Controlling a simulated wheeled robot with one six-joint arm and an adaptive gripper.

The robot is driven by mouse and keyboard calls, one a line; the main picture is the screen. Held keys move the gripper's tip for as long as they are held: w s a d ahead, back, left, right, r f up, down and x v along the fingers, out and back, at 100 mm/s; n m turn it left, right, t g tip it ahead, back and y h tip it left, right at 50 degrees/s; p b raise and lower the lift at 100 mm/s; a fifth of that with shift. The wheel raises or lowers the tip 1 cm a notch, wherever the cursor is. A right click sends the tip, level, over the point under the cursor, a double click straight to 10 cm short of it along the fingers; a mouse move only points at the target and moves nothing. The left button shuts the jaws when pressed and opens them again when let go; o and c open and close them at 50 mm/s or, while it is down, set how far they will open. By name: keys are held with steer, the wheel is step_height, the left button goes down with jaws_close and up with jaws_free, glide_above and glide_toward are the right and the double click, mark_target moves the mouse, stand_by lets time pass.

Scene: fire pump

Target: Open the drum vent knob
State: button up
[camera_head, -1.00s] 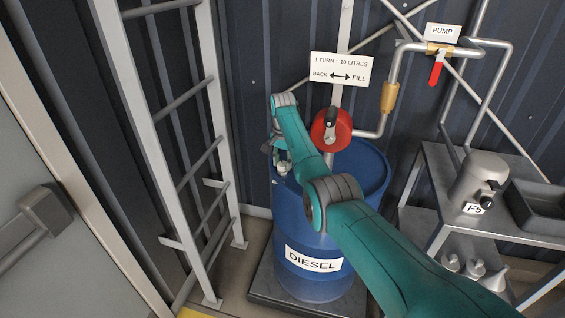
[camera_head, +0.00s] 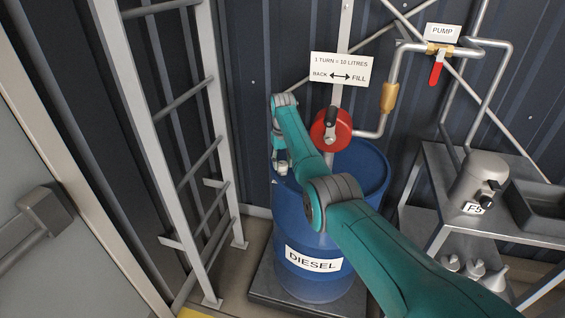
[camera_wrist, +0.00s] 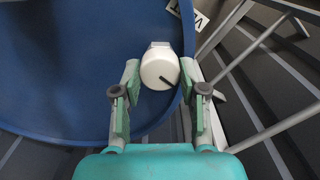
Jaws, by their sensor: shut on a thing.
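The blue diesel drum (camera_head: 345,262) stands on a dark platform, and its top fills much of the wrist view (camera_wrist: 60,70). The drum vent knob (camera_wrist: 160,68) is a white round cap with a dark line on its face, near the drum's rim. My gripper (camera_wrist: 160,85) has its fingers on either side of the knob and is shut on it. In the head view the knob (camera_head: 281,168) shows small and pale at the drum's left edge, under my wrist. A white label (camera_wrist: 187,14) reading "VENT" lies beside it, partly cut off.
A red hand pump (camera_head: 331,130) with a black handle stands above the drum, with a fill sign (camera_head: 341,69) behind. A ladder (camera_head: 213,120) rises at the left. A metal shelf (camera_head: 428,185) with a grey can (camera_head: 478,182) stands at the right.

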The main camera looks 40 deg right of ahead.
mark_target(282, 163)
steer(key=shift+n, duration=2)
steer(key=o, duration=1.1)
steer(key=shift+o, duration=0.2)
step_height(282, 163, up, 12)
